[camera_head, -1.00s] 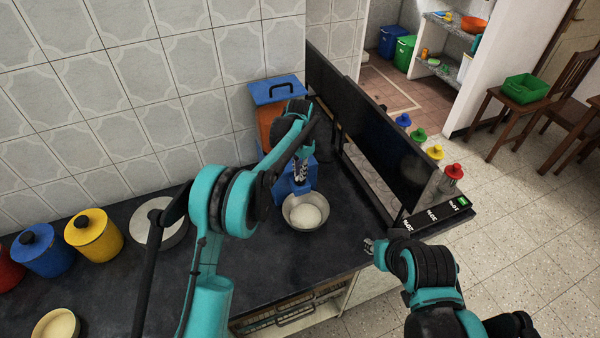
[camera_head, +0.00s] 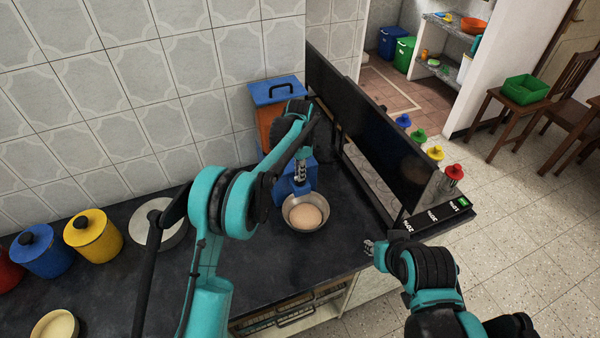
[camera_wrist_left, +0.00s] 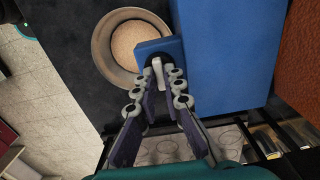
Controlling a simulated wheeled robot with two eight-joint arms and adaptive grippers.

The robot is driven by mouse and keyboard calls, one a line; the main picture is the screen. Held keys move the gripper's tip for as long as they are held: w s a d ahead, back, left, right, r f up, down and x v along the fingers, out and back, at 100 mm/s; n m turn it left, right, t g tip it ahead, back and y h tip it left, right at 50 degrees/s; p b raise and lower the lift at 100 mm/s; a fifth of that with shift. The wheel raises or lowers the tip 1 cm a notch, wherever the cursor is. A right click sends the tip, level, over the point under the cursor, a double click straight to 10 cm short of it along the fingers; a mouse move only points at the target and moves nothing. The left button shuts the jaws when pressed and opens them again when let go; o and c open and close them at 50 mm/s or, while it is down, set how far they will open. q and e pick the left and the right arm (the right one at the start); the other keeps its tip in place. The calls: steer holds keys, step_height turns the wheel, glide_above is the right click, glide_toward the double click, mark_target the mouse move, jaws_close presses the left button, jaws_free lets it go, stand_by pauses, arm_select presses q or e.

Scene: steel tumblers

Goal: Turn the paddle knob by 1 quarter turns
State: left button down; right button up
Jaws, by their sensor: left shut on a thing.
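The dispenser has a blue base (camera_head: 310,174) and an orange body (camera_head: 266,124) under a blue lid. Its paddle knob is a small pale piece (camera_wrist_left: 158,72) on the blue front in the left wrist view. My left gripper (camera_head: 299,176) is shut on the knob, with its fingers on either side of it in the left wrist view (camera_wrist_left: 158,80). In the head view the gripper hides the knob. A steel bowl (camera_head: 290,222) stands below, holding tan grain (camera_head: 308,217). My right gripper (camera_head: 370,246) is by the counter's front edge, away from the dispenser; its opening is too small to judge.
A dark upright panel (camera_head: 375,140) bounds the counter on the right. Several coloured canisters, such as a yellow one (camera_head: 95,237), stand at the left. The counter (camera_head: 300,262) is clear in front of the bowl.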

arm_select(q)
steer(key=c, duration=1.6)
jaws_free()
step_height(320, 180, up, 12)
steer(key=shift+r, duration=0.1)
